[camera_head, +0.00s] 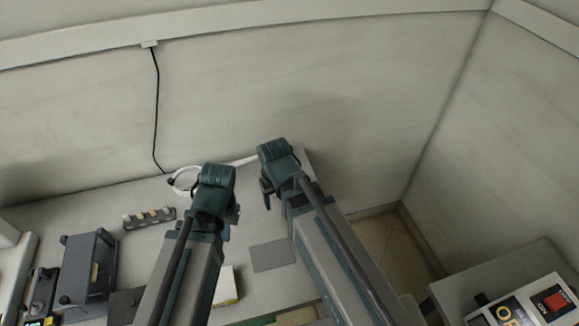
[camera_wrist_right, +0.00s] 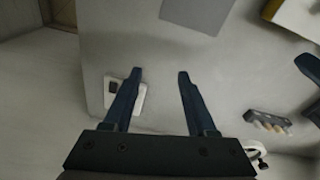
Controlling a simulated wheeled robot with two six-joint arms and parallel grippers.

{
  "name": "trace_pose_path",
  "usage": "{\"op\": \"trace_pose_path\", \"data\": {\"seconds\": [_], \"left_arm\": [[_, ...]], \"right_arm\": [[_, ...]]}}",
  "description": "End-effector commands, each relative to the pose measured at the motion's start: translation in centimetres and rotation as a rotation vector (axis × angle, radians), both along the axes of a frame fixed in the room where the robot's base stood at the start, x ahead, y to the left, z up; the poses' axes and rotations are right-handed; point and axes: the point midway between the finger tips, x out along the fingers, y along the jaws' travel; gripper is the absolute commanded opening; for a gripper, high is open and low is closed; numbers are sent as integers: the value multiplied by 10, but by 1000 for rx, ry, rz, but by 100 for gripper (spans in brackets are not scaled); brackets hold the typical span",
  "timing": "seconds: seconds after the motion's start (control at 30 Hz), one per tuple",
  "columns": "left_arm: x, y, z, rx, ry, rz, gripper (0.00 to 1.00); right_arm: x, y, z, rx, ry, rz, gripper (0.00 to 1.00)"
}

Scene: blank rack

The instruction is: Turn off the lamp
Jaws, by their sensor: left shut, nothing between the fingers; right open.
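A slim white curved fixture (camera_head: 184,178), apparently part of the lamp, lies at the table's back edge; its middle and right part are hidden behind my arms. A white curved piece also shows in the right wrist view (camera_wrist_right: 258,152). In that view a white plate with a dark square switch (camera_wrist_right: 112,86) sits near the table's edge, partly covered by a finger. My right gripper (camera_wrist_right: 160,74) is open and empty, above the table beside this plate. In the head view my right gripper (camera_head: 267,192) is near the back. My left gripper (camera_head: 232,214) is shut and empty, left of it.
A grey flat square (camera_head: 271,255) lies on the table (camera_head: 130,200). A small rack with several pieces (camera_head: 149,218) and a dark grey device (camera_head: 88,268) stand left. A black cable (camera_head: 156,110) hangs down the wall.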

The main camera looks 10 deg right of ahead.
Motion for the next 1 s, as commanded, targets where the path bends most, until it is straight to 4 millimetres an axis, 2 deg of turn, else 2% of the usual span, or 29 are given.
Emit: {"op": "trace_pose_path", "data": {"seconds": [0.03,0.1,0.2,0.3,0.43,0.67,0.87,1.0], "left_arm": [[0,0,-4,0,0,0,0],[0,0,-6,0,0,0,0],[0,0,-8,0,0,0,0],[0,0,-9,0,0,0,0],[0,0,-9,0,0,0,0],[0,0,-13,0,0,0,0],[0,0,-27,0,0,0,0],[0,0,-44,0,0,0,0]], "right_arm": [[26,-18,-2,20,-47,-41,57],[51,-39,-2,45,-111,-83,57],[79,-67,1,66,-189,-130,57],[95,-85,4,76,-240,-161,57],[102,-95,6,81,-267,-175,57],[103,-95,2,81,-267,-175,57],[108,-94,-12,80,-266,-174,57],[114,-94,-29,80,-266,-174,57]]}}
